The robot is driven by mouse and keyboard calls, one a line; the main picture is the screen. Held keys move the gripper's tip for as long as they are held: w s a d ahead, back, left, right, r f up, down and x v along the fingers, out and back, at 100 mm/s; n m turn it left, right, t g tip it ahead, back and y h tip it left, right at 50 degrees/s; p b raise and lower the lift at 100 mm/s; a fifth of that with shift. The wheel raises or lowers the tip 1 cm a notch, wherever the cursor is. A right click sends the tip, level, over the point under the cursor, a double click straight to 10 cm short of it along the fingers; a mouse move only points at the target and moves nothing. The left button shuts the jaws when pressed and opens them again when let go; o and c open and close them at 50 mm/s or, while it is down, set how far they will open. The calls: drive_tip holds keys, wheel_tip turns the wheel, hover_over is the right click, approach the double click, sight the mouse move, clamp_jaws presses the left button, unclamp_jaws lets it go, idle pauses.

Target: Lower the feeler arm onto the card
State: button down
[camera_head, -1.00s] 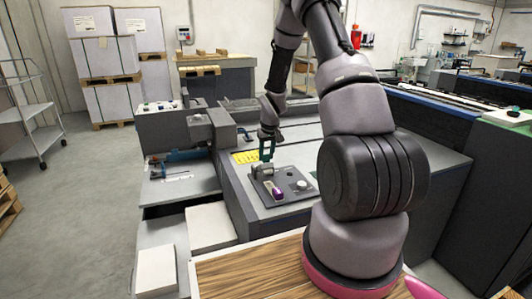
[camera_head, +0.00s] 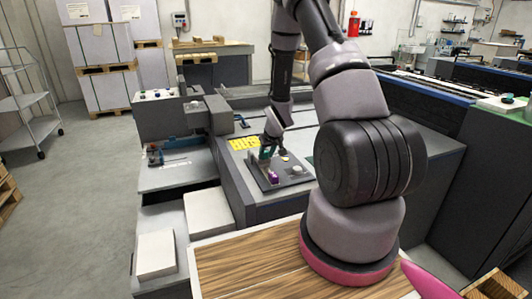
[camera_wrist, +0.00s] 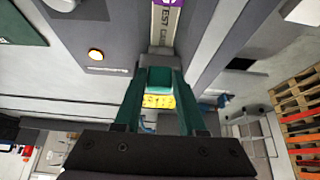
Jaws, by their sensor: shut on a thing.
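My gripper (camera_head: 267,153) is low over the dark control plate (camera_head: 262,184) on the grey machine. In the wrist view its two green fingers (camera_wrist: 159,88) are closed around a small piece, which I take for the feeler arm. That arm is mostly hidden by the fingers, and its contact with the card cannot be told. The test card (camera_wrist: 165,25), pale with printed letters and a purple end, lies just beyond the fingertips in the wrist view. A purple patch also shows on the plate in the head view.
A white stack (camera_head: 208,212) stands at the front left. A trolley (camera_head: 28,105) and pallets are farther off.

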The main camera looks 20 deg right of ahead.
drive_tip(key=shift+s+f, duration=0.4)
drive_tip(key=shift+s, duration=0.05)
drive_tip(key=shift+c, duration=2.4)
unclamp_jaws()
drive_tip(key=shift+w, duration=0.1)
drive_tip(key=shift+w+r, duration=0.1)
drive_tip(key=shift+r, duration=0.1)
drive_tip(key=shift+r, duration=0.3)
drive_tip(key=v, duration=1)
